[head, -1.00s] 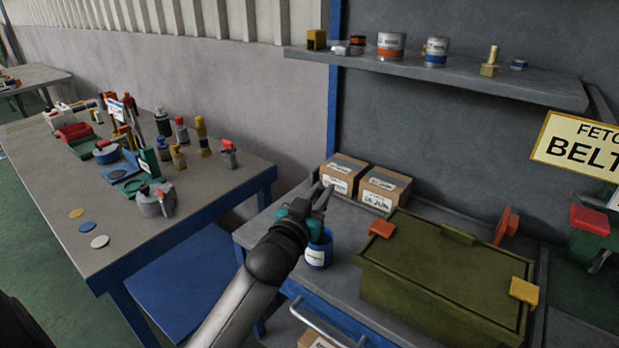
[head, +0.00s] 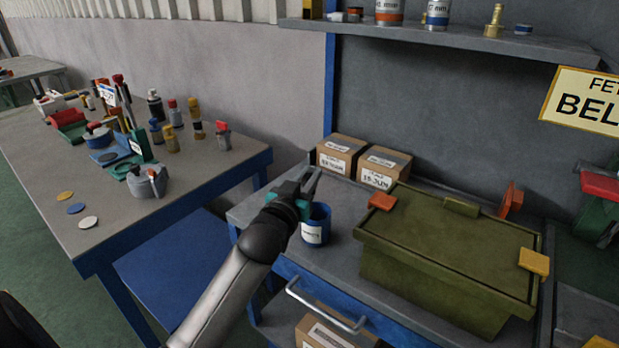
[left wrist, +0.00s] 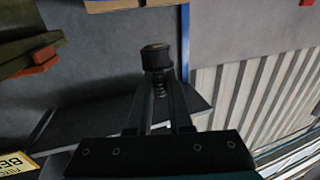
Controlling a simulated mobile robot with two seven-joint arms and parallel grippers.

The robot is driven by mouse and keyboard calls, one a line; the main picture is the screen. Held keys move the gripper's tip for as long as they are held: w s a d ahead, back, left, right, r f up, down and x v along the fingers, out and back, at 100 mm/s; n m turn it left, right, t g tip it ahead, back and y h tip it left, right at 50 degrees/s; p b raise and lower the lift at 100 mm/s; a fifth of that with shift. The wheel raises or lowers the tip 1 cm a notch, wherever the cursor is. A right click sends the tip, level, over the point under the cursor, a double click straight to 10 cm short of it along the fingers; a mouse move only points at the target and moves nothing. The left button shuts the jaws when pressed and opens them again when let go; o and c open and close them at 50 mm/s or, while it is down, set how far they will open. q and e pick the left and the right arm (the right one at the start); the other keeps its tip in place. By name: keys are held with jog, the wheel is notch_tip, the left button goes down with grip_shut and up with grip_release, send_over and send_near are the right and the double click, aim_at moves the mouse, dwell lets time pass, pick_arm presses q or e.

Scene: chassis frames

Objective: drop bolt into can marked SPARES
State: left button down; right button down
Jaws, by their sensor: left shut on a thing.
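A blue can (head: 316,230) with a white label stands near the left front edge of the grey workbench (head: 345,262); its lettering is too small to read. My left gripper (head: 312,182) is above and slightly left of the can's rim in the head view. In the left wrist view, my left gripper (left wrist: 158,90) is shut on a dark bolt (left wrist: 157,57), with its round head beyond the fingertips and its threaded shank between the fingers. The bolt cannot be made out in the head view. My right gripper is not in view.
An olive-green lidded box (head: 445,255) stands right of the can. Two cardboard boxes (head: 340,155) sit behind it. A shelf (head: 440,36) with cans and fittings hangs above. A cluttered table (head: 110,215) stands to the left.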

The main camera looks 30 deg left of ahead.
pick_arm(q)
jog(key=shift+f, duration=0.2)
jog(key=c, duration=0.8)
grip_release()
jog(key=shift+o, duration=0.2)
jog(key=shift+s, duration=0.1)
jog(key=s+d+p, duration=0.1)
jog(key=s+d, duration=0.1)
jog(key=s, duration=1.2)
jog(key=shift+s+d+p, duration=0.35)
jog(key=shift+s+d, duration=0.05)
